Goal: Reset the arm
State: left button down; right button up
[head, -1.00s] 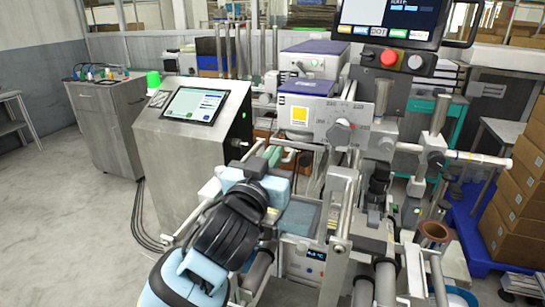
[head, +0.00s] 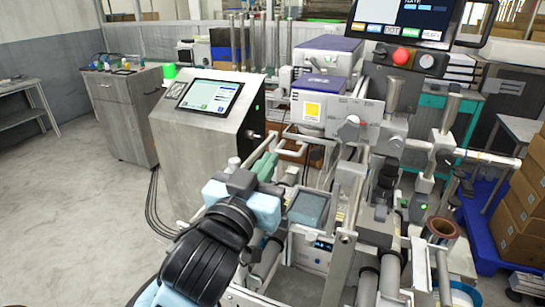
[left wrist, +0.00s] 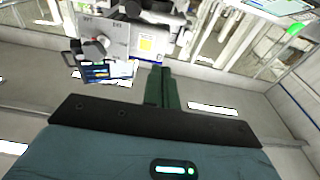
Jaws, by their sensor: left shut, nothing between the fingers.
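My left arm comes in from the bottom of the head view, with a black joint and a light blue wrist. Its left gripper (head: 264,165) has green fingers and sits in front of the machine, just right of the grey console. In the left wrist view the green fingers (left wrist: 160,88) are together, with nothing between them. I cannot tell how close the fingertips are to the machine's rails. My right gripper is not in view.
The grey console (head: 190,140) with a tablet screen (head: 209,96) stands left of the gripper. The reel machine (head: 345,120) with rods and rollers fills the middle and right. Cardboard boxes (head: 520,215) stand on a blue pallet at right. Open floor (head: 70,210) lies at left.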

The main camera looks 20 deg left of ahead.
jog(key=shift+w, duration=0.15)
